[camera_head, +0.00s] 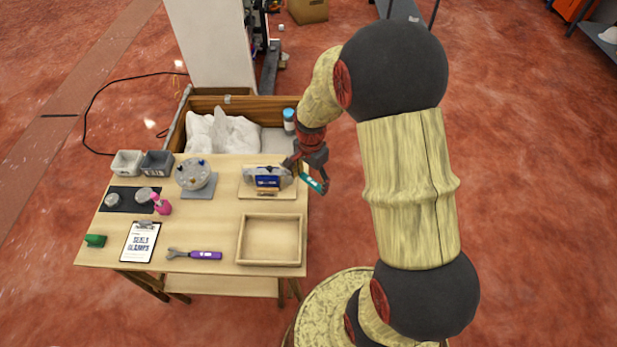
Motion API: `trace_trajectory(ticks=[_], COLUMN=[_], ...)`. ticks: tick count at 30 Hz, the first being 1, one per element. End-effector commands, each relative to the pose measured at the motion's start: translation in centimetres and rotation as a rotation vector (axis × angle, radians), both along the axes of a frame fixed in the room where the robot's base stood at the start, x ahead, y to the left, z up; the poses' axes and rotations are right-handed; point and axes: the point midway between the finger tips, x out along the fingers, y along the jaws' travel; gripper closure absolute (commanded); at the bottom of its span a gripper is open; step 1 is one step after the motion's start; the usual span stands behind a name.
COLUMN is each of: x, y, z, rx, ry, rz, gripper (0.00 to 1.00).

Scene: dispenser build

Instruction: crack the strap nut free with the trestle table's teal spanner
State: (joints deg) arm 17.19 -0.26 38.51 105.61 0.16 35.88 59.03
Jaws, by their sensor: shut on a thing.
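My gripper (309,172) is shut on the teal spanner (313,184), just off the right edge of the trestle table (225,222). Only a short teal stretch of the spanner shows clearly; its jaw end is too small to make out. Left of my gripper, a grey fixture with a blue front (267,181) stands on a light wooden board (247,192). The strap nut is too small to tell at this size. I cannot tell whether the spanner touches the fixture.
A purple-handled spanner (205,255) lies at the table's front, beside an empty wooden tray (240,250). A clipboard (140,243), a pink bottle (162,206), a round grey fixture (196,176) and two bins (127,162) stand left. A wooden crate (262,104) is behind.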

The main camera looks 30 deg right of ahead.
Motion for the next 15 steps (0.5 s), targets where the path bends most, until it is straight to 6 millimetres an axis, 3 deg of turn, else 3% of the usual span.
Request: trace_trajectory(ticks=[15], x=[0.0], y=[0.0], z=[-1.5], rx=[0.000], ry=[0.000], rz=[-0.044], gripper=[0.86])
